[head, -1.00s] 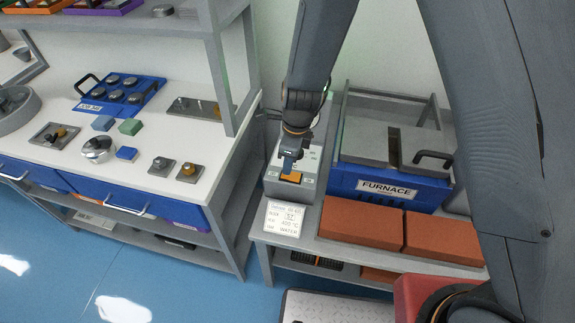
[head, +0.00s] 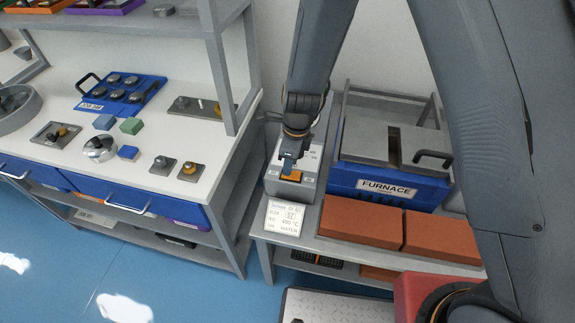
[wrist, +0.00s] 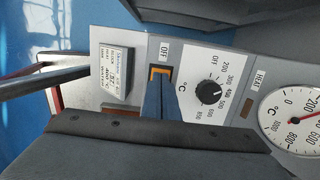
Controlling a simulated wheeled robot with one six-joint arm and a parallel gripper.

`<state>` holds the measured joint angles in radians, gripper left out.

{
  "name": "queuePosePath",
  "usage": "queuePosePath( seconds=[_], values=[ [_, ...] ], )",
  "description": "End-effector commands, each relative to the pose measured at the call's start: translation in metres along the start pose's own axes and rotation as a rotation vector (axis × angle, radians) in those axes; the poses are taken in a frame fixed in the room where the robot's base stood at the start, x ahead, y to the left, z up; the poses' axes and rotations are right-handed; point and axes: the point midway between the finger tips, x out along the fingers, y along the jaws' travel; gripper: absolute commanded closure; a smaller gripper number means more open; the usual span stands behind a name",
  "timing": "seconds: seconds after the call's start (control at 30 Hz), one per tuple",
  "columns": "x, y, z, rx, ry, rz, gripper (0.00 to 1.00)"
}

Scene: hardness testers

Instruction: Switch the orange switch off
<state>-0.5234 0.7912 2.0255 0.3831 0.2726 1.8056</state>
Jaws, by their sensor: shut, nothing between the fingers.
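The orange switch (head: 291,176) sits on the front of the grey control box (head: 277,188) beside the furnace. In the wrist view, its orange edge (wrist: 160,73) shows next to an OFF label (wrist: 170,50). My gripper (head: 287,166) is shut and empty, with its blue-grey tip pointing down at the switch. In the wrist view, the tip (wrist: 157,94) covers most of the switch. I cannot tell whether it touches, and the switch's tilt is hidden.
The box also has a black temperature knob (wrist: 209,93) and a round gauge (wrist: 291,118). A white workbench (head: 190,120) stands left.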

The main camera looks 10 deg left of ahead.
Motion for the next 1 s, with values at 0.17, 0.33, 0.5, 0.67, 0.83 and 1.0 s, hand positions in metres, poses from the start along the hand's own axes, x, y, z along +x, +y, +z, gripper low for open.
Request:
queuePosePath(
  seconds=[0.17, 0.33, 0.5, 0.67, 0.83, 1.0],
  values=[
    [-0.003, 0.001, -0.009, 0.002, 0.002, 0.003, 1.00],
    [-0.004, 0.001, -0.013, 0.002, 0.002, 0.002, 1.00],
    [-0.004, 0.001, -0.013, 0.001, 0.001, 0.002, 1.00],
    [-0.005, 0.001, -0.013, 0.001, 0.001, 0.002, 1.00],
    [-0.014, 0.001, -0.013, 0.001, 0.001, 0.001, 1.00],
    [-0.031, 0.001, -0.014, 0.002, 0.001, 0.001, 1.00]
  ],
)
